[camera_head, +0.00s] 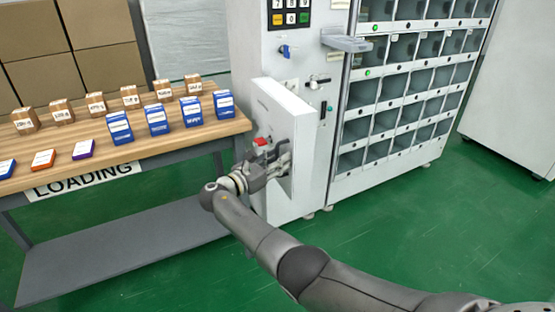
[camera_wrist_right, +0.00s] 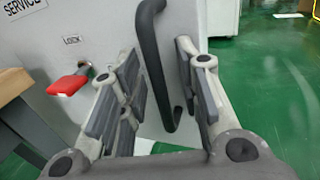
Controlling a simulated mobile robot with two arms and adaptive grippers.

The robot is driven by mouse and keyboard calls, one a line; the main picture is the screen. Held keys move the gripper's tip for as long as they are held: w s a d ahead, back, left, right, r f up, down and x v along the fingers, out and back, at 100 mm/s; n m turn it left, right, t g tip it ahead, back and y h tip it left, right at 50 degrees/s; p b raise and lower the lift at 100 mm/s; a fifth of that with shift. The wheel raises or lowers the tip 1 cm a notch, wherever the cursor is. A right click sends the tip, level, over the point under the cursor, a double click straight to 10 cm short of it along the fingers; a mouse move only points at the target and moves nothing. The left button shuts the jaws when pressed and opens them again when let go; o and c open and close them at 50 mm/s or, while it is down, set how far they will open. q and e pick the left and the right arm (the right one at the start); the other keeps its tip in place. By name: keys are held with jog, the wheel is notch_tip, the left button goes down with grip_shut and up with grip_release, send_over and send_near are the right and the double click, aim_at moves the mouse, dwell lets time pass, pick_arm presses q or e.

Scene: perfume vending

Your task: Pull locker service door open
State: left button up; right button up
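The white service door (camera_head: 282,108) is on the lower front of the vending locker. It stands out from the cabinet front, and I cannot tell for sure how far it is swung. Its face also shows in the right wrist view (camera_wrist_right: 100,28), with a "SERVICE" label. A black bar handle (camera_wrist_right: 152,65) runs down the door. My right gripper (camera_head: 278,163) is at the door's face. In the wrist view its fingers (camera_wrist_right: 160,95) are apart on both sides of the handle, with gaps visible. A red key (camera_wrist_right: 68,84) sits in the lock left of the handle. My left gripper is not in view.
A wooden loading table (camera_head: 180,141) with small boxes stands left of the locker, close to my right gripper. A grid of compartments (camera_head: 400,85) is at the right, with a small shelf (camera_head: 347,43) jutting out. The green floor (camera_head: 420,225) in front is clear.

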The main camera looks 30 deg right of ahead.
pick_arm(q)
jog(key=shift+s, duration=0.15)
pick_arm(e)
jog(key=shift+r, duration=0.1)
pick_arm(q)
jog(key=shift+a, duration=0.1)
pick_arm(e)
jog(key=v, duration=1.2)
